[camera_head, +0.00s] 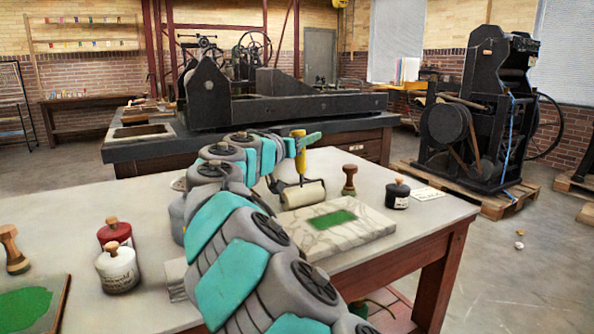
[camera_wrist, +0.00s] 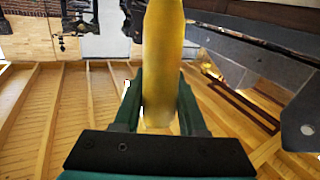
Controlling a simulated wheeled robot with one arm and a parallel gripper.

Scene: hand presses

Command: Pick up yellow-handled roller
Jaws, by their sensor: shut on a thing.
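The yellow-handled roller shows in the head view with its yellow handle (camera_head: 299,152) upright and its pale cylinder (camera_head: 303,194) at the back left edge of the marble slab (camera_head: 352,239). I cannot tell whether the cylinder touches the slab or table. My gripper (camera_head: 301,142) reaches the top of the handle from the far side of my arm. In the wrist view the yellow handle (camera_wrist: 164,60) stands between the green fingers of my gripper (camera_wrist: 160,95), which are shut on it. The cylinder is out of that view.
A green ink patch (camera_head: 332,219) lies on the slab. A wooden-knobbed stamp (camera_head: 349,181) and a dark jar (camera_head: 397,194) stand behind it. A red jar (camera_head: 115,232) and a white jar (camera_head: 117,269) stand left on the pale table (camera_head: 60,214). Large black presses stand beyond.

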